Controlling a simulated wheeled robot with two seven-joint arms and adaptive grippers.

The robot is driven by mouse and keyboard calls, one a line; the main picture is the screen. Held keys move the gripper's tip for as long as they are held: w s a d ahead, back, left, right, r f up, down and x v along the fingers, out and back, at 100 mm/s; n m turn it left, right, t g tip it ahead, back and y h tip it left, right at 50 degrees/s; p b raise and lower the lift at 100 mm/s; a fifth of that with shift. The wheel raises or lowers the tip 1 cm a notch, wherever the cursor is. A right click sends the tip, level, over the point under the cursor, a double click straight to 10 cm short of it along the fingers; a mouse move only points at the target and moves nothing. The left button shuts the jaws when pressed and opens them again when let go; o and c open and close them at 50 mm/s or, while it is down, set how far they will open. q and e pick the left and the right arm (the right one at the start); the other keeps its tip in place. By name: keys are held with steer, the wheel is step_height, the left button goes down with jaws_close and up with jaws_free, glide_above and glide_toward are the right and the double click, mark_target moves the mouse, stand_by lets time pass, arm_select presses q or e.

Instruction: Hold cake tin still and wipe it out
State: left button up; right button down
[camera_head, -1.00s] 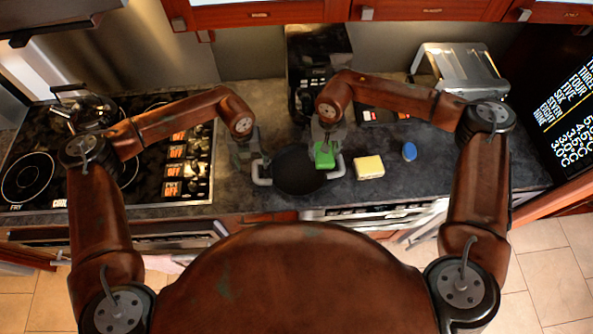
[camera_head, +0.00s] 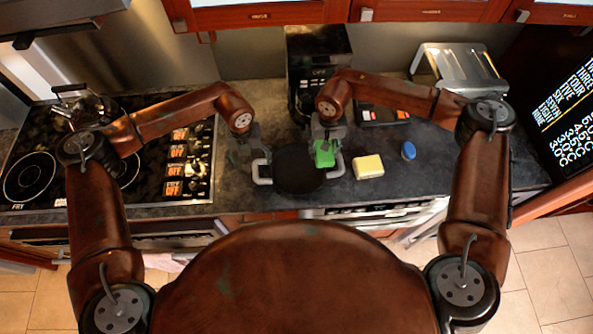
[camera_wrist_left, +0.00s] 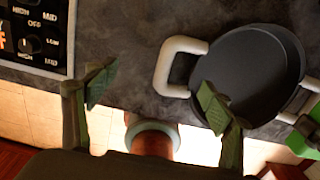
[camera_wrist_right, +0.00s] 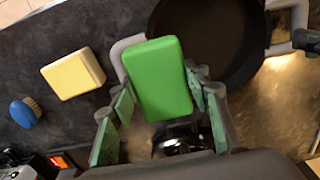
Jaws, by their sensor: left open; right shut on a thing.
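The cake tin (camera_head: 298,180) is a round black pan with a light handle on each side, standing on the dark counter. It also shows in the left wrist view (camera_wrist_left: 255,72) and the right wrist view (camera_wrist_right: 205,30). My left gripper (camera_head: 250,158) is open beside the tin's left handle (camera_head: 262,172); in the left wrist view its fingers (camera_wrist_left: 160,98) hold nothing. My right gripper (camera_wrist_right: 160,98) is shut on a green sponge (camera_wrist_right: 158,78), at the tin's right rim near the right handle (camera_head: 335,167). I cannot tell whether the sponge touches the tin.
A yellow sponge (camera_head: 368,167) and a blue brush (camera_head: 408,151) lie on the counter right of the tin. A stove (camera_head: 150,165) with a kettle (camera_head: 85,112) is at the left. A coffee machine (camera_head: 318,65) stands behind, and a toaster (camera_head: 455,68) at the back right.

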arm_select(q)
steer(key=shift+r, duration=0.1)
step_height(320, 180, up, 12)
steer(key=shift+f, duration=0.1)
stand_by(0.6)
steer(key=shift+f, duration=0.1)
stand_by(0.4)
